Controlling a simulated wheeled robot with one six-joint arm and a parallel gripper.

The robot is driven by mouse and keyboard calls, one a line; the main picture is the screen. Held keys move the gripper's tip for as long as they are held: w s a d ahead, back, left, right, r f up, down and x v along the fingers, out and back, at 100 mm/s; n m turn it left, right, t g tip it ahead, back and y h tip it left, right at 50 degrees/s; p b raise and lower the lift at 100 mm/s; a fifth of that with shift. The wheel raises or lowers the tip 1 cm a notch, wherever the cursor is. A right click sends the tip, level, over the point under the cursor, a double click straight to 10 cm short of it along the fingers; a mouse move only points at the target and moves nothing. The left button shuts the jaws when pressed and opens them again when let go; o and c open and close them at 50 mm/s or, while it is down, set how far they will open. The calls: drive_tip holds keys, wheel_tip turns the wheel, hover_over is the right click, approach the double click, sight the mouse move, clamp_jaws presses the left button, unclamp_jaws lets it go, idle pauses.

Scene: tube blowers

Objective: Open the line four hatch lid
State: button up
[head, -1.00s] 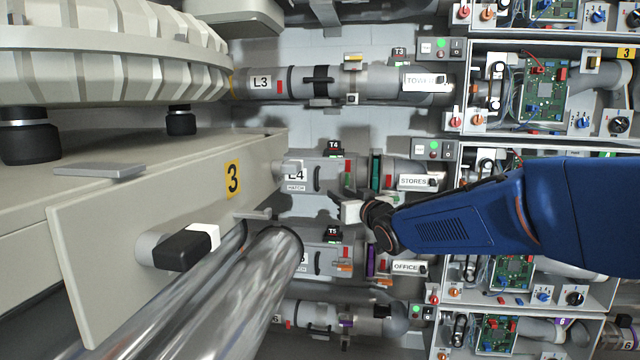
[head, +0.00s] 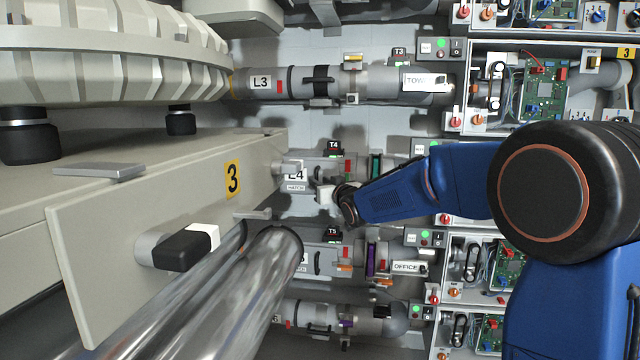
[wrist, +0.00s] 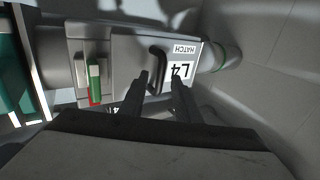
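The line four hatch lid (wrist: 130,58) is a grey panel on the L4 tube, with a dark curved handle (wrist: 156,70) and a white "L4 HATCH" label (wrist: 184,62). The lid looks closed. In the head view the L4 label (head: 296,175) shows just left of my gripper (head: 325,192). In the wrist view my gripper (wrist: 160,78) is open, with its two dark fingers apart and the lower end of the handle appearing between them. Whether the fingers touch the handle cannot be told. A green and red latch-like piece (wrist: 95,82) sits beside the lid.
The L3 tube (head: 262,82) runs above and the T5 line (head: 330,260) below. Control panels with circuit boards (head: 545,90) fill the right.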

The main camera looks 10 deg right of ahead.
drive_tip(key=shift+w+a, duration=0.1)
drive_tip(key=shift+w, duration=0.3)
clamp_jaws()
drive_tip(key=shift+s+a, duration=0.1)
